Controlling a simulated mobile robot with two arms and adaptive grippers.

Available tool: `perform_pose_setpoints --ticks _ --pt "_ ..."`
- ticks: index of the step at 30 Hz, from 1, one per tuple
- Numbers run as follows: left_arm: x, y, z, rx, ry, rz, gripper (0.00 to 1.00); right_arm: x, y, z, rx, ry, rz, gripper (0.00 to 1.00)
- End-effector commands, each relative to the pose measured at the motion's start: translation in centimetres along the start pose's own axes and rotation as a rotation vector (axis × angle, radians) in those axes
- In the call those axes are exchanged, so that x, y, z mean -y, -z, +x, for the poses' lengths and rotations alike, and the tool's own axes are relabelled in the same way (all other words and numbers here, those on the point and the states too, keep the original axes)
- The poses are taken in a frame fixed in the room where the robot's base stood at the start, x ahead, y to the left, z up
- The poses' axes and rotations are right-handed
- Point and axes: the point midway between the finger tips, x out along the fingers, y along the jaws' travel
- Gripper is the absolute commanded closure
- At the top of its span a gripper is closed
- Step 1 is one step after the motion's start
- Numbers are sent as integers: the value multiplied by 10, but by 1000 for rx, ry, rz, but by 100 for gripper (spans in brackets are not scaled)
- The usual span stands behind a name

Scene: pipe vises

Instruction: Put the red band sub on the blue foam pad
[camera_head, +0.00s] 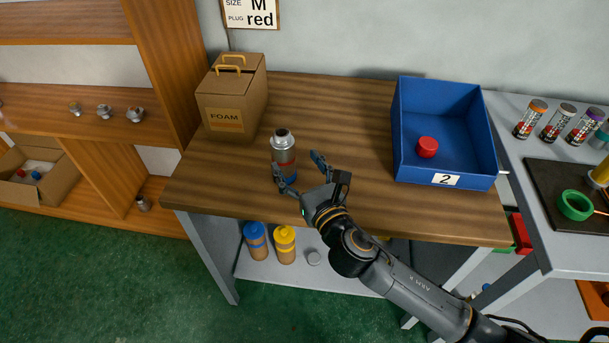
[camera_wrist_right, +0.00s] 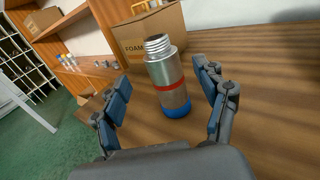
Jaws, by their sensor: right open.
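The red band sub (camera_head: 282,146) is a silver cylinder with a threaded neck, a red band and a blue lower end. It stands upright on the wooden bench, and in the right wrist view (camera_wrist_right: 162,72) it shows between the two fingers. My right gripper (camera_head: 296,163) is open at the sub, with a finger to either side; I cannot tell whether either touches it. One finger hides part of the sub's lower end in the head view. I cannot make out a separate blue foam pad. My left gripper is not in view.
A cardboard box marked FOAM (camera_head: 226,110) stands at the bench's back left. A blue bin marked 2 (camera_head: 477,148) with a red cap (camera_head: 427,147) stands at the right. The bench (camera_head: 345,112) is clear between them. A side table (camera_head: 518,165) adjoins at right.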

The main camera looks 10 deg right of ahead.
Motion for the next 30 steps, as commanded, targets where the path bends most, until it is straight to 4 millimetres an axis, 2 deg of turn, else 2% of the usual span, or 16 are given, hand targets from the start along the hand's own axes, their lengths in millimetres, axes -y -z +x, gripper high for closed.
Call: perform_pose_setpoints --ticks 3,9,30 --pt "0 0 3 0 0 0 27 0 1 -21 -1 0 -1 27" --pt "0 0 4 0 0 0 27 0 0 -37 0 0 0 27" --pt "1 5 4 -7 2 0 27 0 0 -38 0 0 0 27"
